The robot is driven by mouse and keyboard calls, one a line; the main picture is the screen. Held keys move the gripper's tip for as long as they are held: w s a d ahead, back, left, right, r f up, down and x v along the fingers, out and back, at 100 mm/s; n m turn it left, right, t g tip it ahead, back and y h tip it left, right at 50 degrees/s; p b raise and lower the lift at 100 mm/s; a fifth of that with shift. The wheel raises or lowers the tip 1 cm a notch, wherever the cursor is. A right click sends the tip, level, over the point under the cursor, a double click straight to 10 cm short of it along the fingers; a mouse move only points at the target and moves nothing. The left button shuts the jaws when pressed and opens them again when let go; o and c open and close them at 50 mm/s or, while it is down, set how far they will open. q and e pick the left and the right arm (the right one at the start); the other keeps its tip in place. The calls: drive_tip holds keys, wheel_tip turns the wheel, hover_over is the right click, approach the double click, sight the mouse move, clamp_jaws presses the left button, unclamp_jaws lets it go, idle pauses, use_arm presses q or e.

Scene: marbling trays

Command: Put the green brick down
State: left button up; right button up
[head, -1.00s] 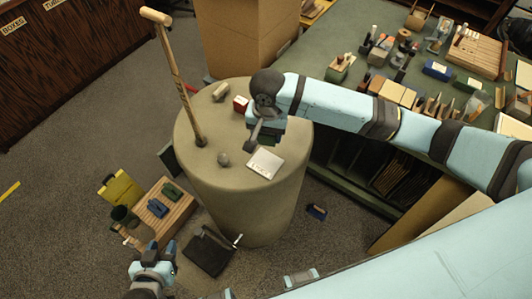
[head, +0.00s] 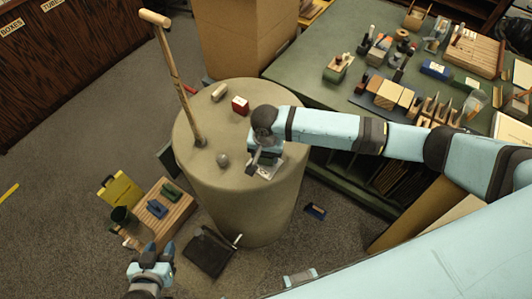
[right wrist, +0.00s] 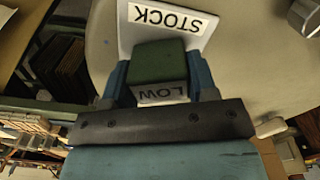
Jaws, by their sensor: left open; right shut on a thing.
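The green brick (right wrist: 160,60) is between the two fingers of my right gripper (right wrist: 160,85) in the right wrist view. A white card (right wrist: 195,45) lettered "LOW STOCK" lies on the drum behind the brick in the right wrist view, and shows in the head view (head: 265,173). I cannot tell whether the brick touches the card. My left gripper (head: 151,251) is open, low at the bottom left, away from the drum.
On the drum stand a red box (head: 240,105), a small pale block (head: 219,92), a grey lump (head: 223,160) and a tall wooden-handled tool (head: 179,85). A crowded green bench (head: 330,95) is at the right. A wooden board (head: 172,212) with blocks lies on the floor left.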

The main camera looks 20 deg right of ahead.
drive_tip(key=shift+f, duration=0.1)
drive_tip(key=o, duration=0.9)
